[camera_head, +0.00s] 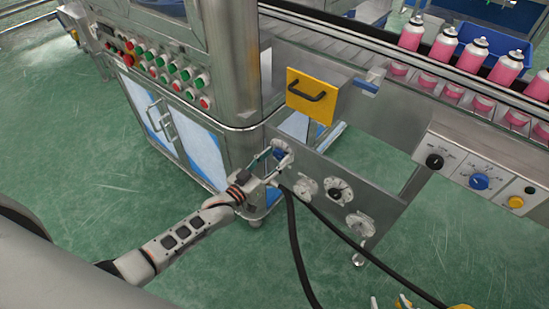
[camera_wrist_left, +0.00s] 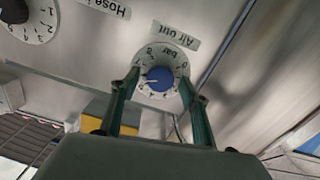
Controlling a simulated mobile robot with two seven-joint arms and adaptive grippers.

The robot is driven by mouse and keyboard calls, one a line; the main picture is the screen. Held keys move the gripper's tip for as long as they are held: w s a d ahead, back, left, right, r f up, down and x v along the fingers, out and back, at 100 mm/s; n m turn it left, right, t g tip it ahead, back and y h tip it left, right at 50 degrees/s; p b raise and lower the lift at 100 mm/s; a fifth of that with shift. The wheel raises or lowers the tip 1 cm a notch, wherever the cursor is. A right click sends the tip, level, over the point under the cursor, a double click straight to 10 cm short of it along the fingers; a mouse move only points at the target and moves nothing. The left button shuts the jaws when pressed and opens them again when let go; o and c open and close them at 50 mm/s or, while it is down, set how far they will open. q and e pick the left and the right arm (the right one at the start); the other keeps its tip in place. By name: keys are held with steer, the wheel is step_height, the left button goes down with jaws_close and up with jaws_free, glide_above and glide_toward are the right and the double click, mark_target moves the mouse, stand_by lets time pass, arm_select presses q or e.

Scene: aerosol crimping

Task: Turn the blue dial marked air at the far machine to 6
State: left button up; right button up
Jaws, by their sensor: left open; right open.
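The blue dial (camera_head: 279,153) sits on a round white scale at the upper left of the grey metal panel. In the left wrist view the blue dial (camera_wrist_left: 161,79) shows upside down, with a scale reading "bar" and a label (camera_wrist_left: 176,38) "Air out". A white mark shows on the knob, but I cannot read the exact setting. My left gripper (camera_head: 269,166) is open at the dial, one finger on each side of the knob. I cannot tell whether the fingers touch it. My right gripper (camera_head: 390,302) is open, only its fingertips showing at the bottom edge.
Other dials share the panel, including a black knob (camera_head: 337,190). Black hoses (camera_head: 297,245) hang from the panel. A yellow box (camera_head: 311,95) with a handle is above it. A control strip with another blue knob (camera_head: 479,182) is at right, below pink cans (camera_head: 473,54). A button cabinet (camera_head: 175,72) stands left.

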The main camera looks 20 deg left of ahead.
arm_select(q)
steer(key=v, duration=1.1)
steer(key=shift+s+a, duration=0.15)
steer(key=shift+s, duration=0.25)
arm_select(e)
steer(key=shift+s+f, duration=0.15)
arm_select(q)
steer(key=s+d+m+g+y+p, duration=0.1)
steer(key=s+d+g+p, duration=0.1)
steer(key=s, duration=0.8)
steer(key=s+d+m+g+y+p, duration=0.1)
steer(key=s+g+p, duration=0.3)
steer(key=s, duration=0.7)
steer(key=shift+s+d+f+g+y+p, duration=0.25)
steer(key=shift+d+y+p, duration=0.2)
steer(key=shift+y+p, duration=0.35)
arm_select(e)
steer(key=shift+m, duration=0.3)
steer(key=r, duration=0.1)
steer(key=a+r, duration=0.1)
steer(key=r, duration=0.3)
steer(key=shift+s+a, duration=0.25)
steer(key=shift+s, duration=0.05)
steer(key=shift+w+r, duration=0.2)
steer(key=shift+r, duration=0.1)
steer(key=shift+s+f, duration=0.1)
steer(key=shift+f, duration=0.1)
